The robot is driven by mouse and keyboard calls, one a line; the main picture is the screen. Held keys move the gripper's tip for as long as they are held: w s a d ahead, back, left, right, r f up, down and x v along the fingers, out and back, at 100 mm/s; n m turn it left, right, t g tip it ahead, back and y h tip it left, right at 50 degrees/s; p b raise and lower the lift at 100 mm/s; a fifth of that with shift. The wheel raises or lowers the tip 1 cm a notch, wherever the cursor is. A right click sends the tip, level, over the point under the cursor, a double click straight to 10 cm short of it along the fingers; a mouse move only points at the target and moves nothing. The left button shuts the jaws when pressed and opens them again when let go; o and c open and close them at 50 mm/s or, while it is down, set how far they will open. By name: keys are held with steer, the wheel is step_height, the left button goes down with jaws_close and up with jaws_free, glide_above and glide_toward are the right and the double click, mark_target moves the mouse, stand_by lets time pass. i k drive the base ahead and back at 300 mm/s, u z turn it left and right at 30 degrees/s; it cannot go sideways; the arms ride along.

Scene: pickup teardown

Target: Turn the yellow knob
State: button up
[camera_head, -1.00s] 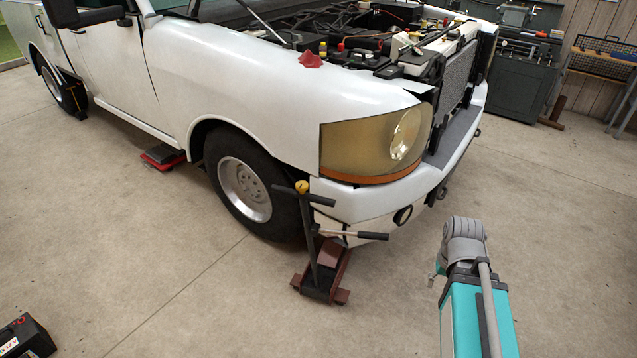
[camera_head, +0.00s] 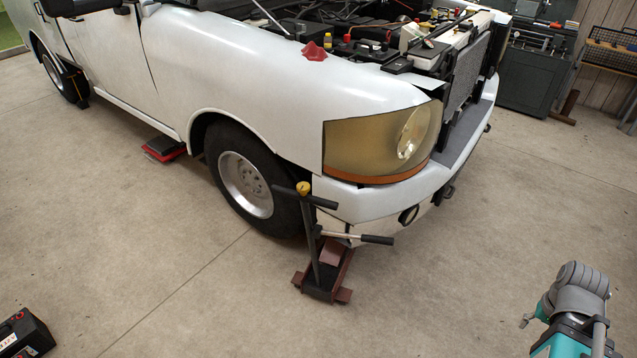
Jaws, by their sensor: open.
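The yellow knob (camera_head: 303,187) is small and round. It sits at the top of the upright black T-handle of the floor jack (camera_head: 322,278), by the truck's front wheel. My gripper (camera_head: 527,320) is at the lower right, mostly hidden behind my own teal and grey arm. Only a small grey tip shows at the arm's left side; it looks open and holds nothing that I can see. It is well to the right of the knob and apart from it.
The white truck (camera_head: 255,75) with its engine bay open stands behind the jack. The jack's side lever (camera_head: 377,239) sticks out to the right. A black battery-like box (camera_head: 25,332) is at the lower left. Bare concrete floor (camera_head: 440,270) lies between my arm and the jack.

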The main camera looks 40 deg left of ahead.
mark_target(303, 188)
steer(key=z, duration=0.2)
steer(key=k, duration=1.1)
steer(key=u, duration=1.4)
steer(key=i, duration=0.7)
steer(key=u, duration=0.1)
